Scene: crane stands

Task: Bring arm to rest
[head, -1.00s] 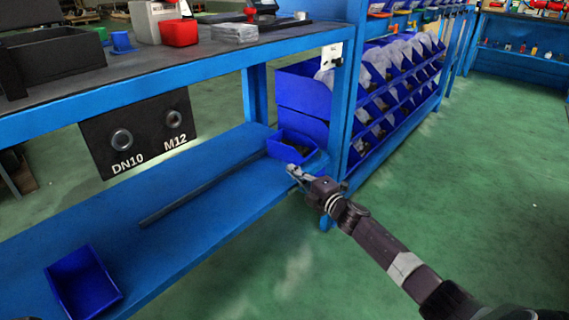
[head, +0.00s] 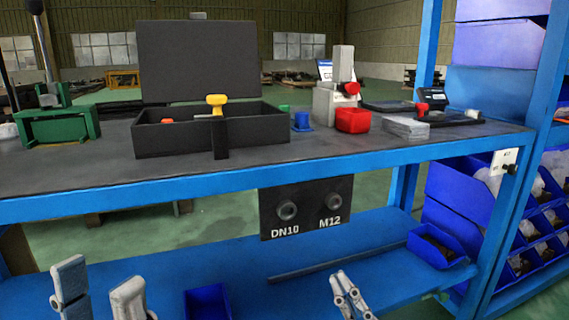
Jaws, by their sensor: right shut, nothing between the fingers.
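My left gripper (head: 99,292) shows at the bottom left of the head view, in front of the bench's lower shelf. Its two pale fingers stand well apart, with nothing seen between them. My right gripper (head: 348,293) is at the bottom, right of the middle, also in front of the lower shelf. Its fingertips point up and are close together and empty. Both arms behind the grippers are cut off by the lower edge of the picture.
On the lower shelf (head: 250,263) are blue bins (head: 208,303) and a long bar (head: 340,263). A black panel (head: 308,206) hangs under the top.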

